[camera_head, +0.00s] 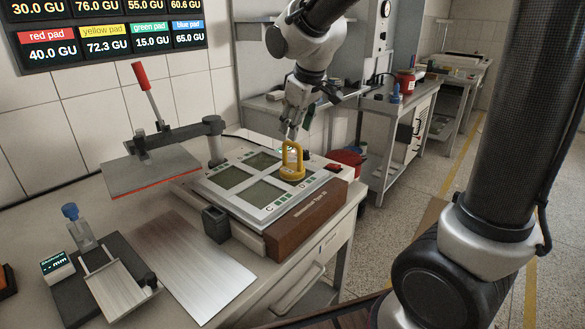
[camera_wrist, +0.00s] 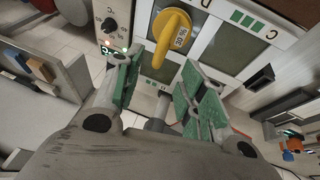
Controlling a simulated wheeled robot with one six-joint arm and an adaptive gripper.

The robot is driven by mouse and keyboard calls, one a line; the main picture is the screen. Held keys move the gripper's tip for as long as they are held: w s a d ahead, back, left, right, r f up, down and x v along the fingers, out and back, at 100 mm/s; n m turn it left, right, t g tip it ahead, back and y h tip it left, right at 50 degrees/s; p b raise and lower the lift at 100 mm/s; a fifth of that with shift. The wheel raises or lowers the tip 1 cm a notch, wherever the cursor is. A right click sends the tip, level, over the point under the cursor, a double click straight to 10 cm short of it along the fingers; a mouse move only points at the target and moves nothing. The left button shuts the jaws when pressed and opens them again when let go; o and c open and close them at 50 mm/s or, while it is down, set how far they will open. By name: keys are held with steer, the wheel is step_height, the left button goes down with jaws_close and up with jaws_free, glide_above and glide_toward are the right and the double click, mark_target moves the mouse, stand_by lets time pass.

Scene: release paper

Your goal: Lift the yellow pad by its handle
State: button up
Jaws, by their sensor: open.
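The yellow pad (camera_head: 292,174) with its upright handle stands on the flat top of a machine, near that top's back right corner. It also shows in the wrist view (camera_wrist: 172,24), at the top centre, with a small label on it. My gripper (camera_head: 290,133) is just above the pad's handle in the head view. In the wrist view, my gripper (camera_wrist: 160,82) has its green-lined fingers spread apart with nothing between them. The pad lies beyond the fingertips there. Whether a finger touches the handle, I cannot tell.
The machine (camera_head: 310,209) has several grey square panels on top and a brown front. A hinged plate with a red handle (camera_head: 142,77) is on its left. A red bin (camera_head: 348,158) stands behind.

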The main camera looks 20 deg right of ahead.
mark_target(291, 142)
steer(key=x, duration=0.7)
steer(key=shift+w+d+f, duration=0.1)
steer(key=shift+w+f, duration=0.05)
steer(key=shift+f, duration=0.25)
jaws_close()
